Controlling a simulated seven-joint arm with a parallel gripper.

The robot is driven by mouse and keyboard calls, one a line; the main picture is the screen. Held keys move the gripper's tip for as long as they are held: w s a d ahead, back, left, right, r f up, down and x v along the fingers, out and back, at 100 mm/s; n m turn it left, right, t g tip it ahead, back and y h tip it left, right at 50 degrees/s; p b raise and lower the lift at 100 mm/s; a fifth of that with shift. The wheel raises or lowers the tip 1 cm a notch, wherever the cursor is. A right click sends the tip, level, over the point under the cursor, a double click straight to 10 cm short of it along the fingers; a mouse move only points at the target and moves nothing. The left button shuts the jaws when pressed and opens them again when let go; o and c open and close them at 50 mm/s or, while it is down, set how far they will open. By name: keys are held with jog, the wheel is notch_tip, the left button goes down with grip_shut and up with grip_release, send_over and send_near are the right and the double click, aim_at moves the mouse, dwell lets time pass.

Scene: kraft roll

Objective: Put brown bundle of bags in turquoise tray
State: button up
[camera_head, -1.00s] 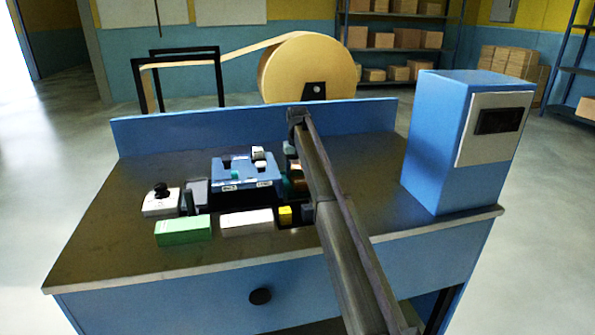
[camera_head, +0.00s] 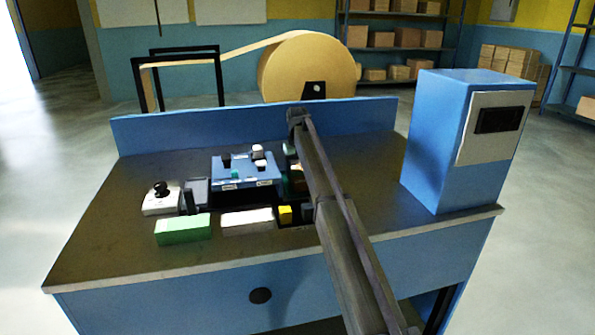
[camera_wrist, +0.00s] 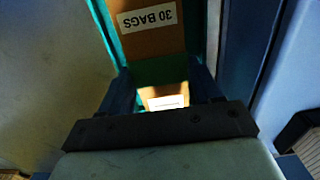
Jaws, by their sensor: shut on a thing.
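In the wrist view my gripper (camera_wrist: 163,86) has its two dark fingers on either side of a brightly lit brown bundle (camera_wrist: 150,94) with a white label. The fingers are shut on it. Just beyond lies the turquoise tray (camera_wrist: 108,32), with another brown bundle (camera_wrist: 152,44) in it, labelled "30 BAGS" upside down. I cannot tell whether the held bundle touches the tray. In the head view my arm hides the gripper and most of the tray; only small brown and turquoise patches show left of the arm.
On the bench are a blue box (camera_head: 247,173) with small blocks on top, a green block (camera_head: 183,229), a pale block (camera_head: 247,221), a small yellow block (camera_head: 285,215) and a white device (camera_head: 161,199). A tall blue cabinet (camera_head: 428,140) stands right. The bench's left side is clear.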

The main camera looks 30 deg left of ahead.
jog(key=shift+f, duration=0.4)
dwell(0.4)
jog(key=o, duration=1.2)
jog(key=shift+s+r, duration=0.1)
jog(key=shift+r, duration=6.8)
